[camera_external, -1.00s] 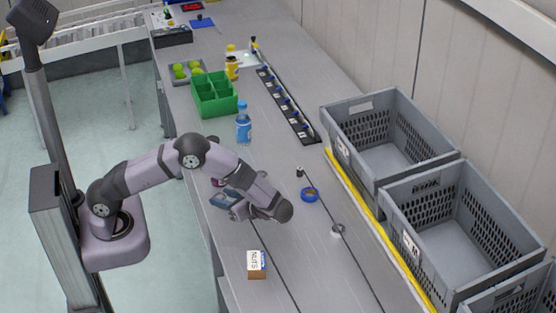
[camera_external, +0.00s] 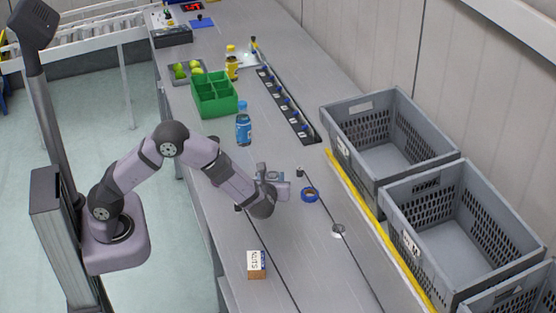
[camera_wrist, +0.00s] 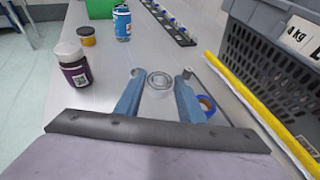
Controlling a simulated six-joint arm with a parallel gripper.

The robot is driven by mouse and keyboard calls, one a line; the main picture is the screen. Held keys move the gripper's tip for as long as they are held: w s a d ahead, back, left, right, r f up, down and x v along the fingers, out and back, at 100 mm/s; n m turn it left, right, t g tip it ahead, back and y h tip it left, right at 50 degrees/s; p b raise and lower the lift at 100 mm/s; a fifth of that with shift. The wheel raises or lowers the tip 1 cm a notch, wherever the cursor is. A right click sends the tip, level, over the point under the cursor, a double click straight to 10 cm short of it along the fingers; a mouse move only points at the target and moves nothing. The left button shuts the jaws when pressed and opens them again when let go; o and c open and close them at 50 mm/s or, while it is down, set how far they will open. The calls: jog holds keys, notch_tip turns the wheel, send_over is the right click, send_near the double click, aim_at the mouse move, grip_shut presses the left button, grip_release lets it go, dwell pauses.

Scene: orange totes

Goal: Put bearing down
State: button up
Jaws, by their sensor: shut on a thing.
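The bearing (camera_wrist: 160,79) is a silver ring with a dark centre. In the wrist view it sits between the blue fingers of my gripper (camera_wrist: 159,92), which is shut on it. Its height above the bench is hard to tell. In the external view my gripper (camera_external: 274,183) is over the middle of the grey bench (camera_external: 310,255), just left of a blue tape roll (camera_external: 309,195). The bearing cannot be made out clearly there.
A jar with a purple label (camera_wrist: 75,66) and a yellow jar (camera_wrist: 87,37) stand left. A blue bottle (camera_external: 243,125) and green bin (camera_external: 214,96) are farther back. A small silver round part (camera_external: 338,230), nuts box (camera_external: 256,264) and grey totes (camera_external: 400,245) are nearby.

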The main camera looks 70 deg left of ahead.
jog(key=shift+f+p, duration=0.75)
jog(key=shift+f, duration=3.65)
jog(key=shift+f, duration=0.1)
jog(key=o, duration=1.1)
jog(key=b+v, duration=0.3)
jog(key=v, duration=0.9)
